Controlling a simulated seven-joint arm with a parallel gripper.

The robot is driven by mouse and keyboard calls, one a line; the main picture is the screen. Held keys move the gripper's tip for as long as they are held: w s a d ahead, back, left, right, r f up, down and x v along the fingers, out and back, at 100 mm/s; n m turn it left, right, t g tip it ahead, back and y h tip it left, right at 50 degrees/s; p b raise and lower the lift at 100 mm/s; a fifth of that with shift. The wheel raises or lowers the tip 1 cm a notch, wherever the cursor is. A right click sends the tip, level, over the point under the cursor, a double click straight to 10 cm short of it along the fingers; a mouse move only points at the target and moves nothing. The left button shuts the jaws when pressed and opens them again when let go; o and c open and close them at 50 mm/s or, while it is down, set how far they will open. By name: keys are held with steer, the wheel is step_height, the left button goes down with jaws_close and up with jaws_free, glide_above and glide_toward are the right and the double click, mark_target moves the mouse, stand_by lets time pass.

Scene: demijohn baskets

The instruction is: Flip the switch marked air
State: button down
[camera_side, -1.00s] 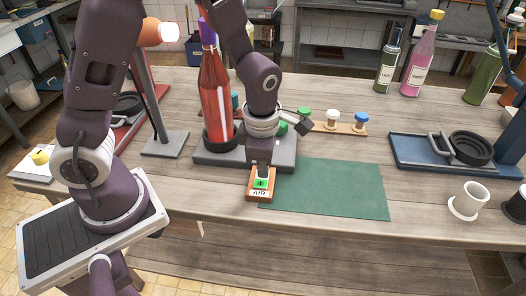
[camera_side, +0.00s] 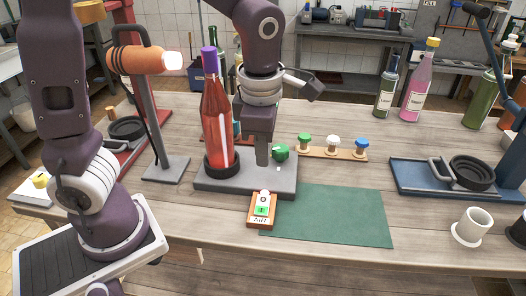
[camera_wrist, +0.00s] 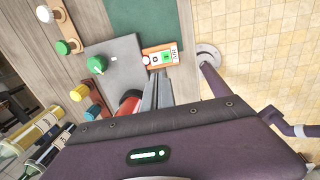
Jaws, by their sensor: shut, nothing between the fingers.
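The air switch (camera_side: 262,212) is a small orange-brown box with a white plate lettered AIR, at the front of the table by the green mat's left edge. Its plate shows a 0 and a green I mark. A pale round knob (camera_side: 265,193) sits at the 0 end. In the wrist view the switch (camera_wrist: 168,54) lies just beyond my fingertips. My gripper (camera_side: 262,162) is shut and empty, pointing down above the grey base, behind the switch and apart from it. In the wrist view its fingers (camera_wrist: 154,88) are together.
A red bottle (camera_side: 215,120) stands on the grey base (camera_side: 240,184) left of my gripper, with a green knob (camera_side: 280,153) just right of it. A lamp (camera_side: 140,60) stands further left. The green mat (camera_side: 335,215) is clear. A blue tray (camera_side: 420,182) lies at right.

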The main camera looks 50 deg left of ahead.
mark_target(263, 199)
steer(key=shift+w+a, duration=0.4)
steer(key=shift+a, duration=0.3)
steer(key=f, duration=0.9)
steer(key=w+a+f, duration=0.1)
steer(key=f, duration=0.4)
steer(key=shift+w+a, duration=0.1)
steer(key=shift+f, duration=0.15)
steer(key=shift+s+d+r, duration=0.2)
steer(key=shift+s+d, duration=0.3)
steer(key=shift+d, duration=0.05)
